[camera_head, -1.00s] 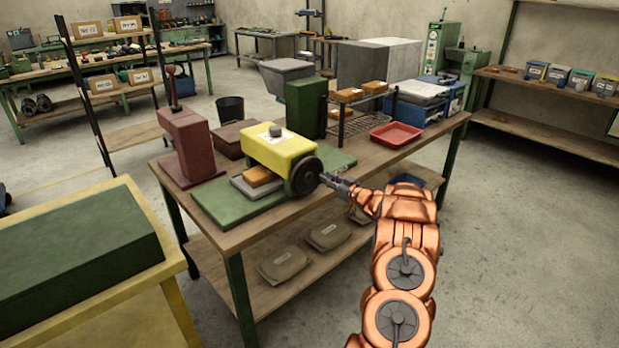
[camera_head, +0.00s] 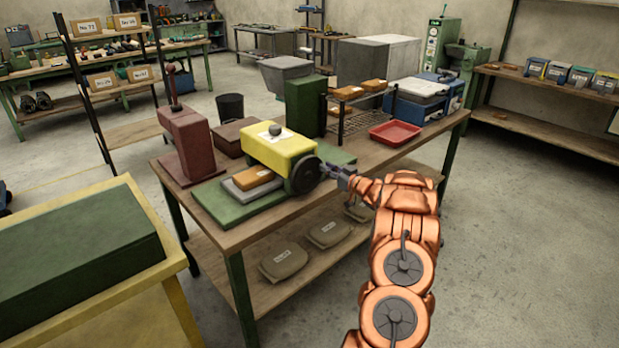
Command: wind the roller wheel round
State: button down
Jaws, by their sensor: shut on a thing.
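The roller wheel (camera_head: 303,176) is a dark round wheel on the near right end of a yellow machine (camera_head: 280,146). The machine sits on a green base plate (camera_head: 222,206) on the wooden workbench. My gripper (camera_head: 328,168) reaches in from the right at the wheel's right edge, at about the upper part of its rim. It is shut on the wheel's rim or handle; the fingertips are small and dark here, so the exact grip point is hard to see.
A red machine (camera_head: 188,142) stands left of the yellow one. A green box (camera_head: 305,106), a wire rack with orange boxes (camera_head: 348,92) and a red tray (camera_head: 395,133) stand behind. A table with a green block (camera_head: 75,255) is at the near left. Floor at right is clear.

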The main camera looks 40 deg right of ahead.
aim_at(310, 162)
jog(key=shift+w+a+r, duration=0.1)
jog(key=shift+a+r, duration=0.6)
jog(key=shift+a, duration=0.2)
jog(key=shift+w+a+b, duration=0.1)
jog(key=shift+a+b, duration=0.2)
jog(key=shift+a, duration=0.3)
jog(key=shift+w+a+r, duration=0.1)
jog(key=shift+a+r, duration=0.15)
jog(key=shift+a, duration=0.55)
jog(key=shift+a+r+b, duration=0.35)
jog(key=shift+a+r, duration=0.05)
jog(key=shift+a, duration=0.05)
jog(key=c, duration=1.3)
grip_release()
jog(key=shift+d+r, duration=0.1)
jog(key=shift+c, duration=0.2)
jog(key=o, duration=1.3)
jog(key=shift+o, duration=0.2)
jog(key=shift+s, duration=0.2)
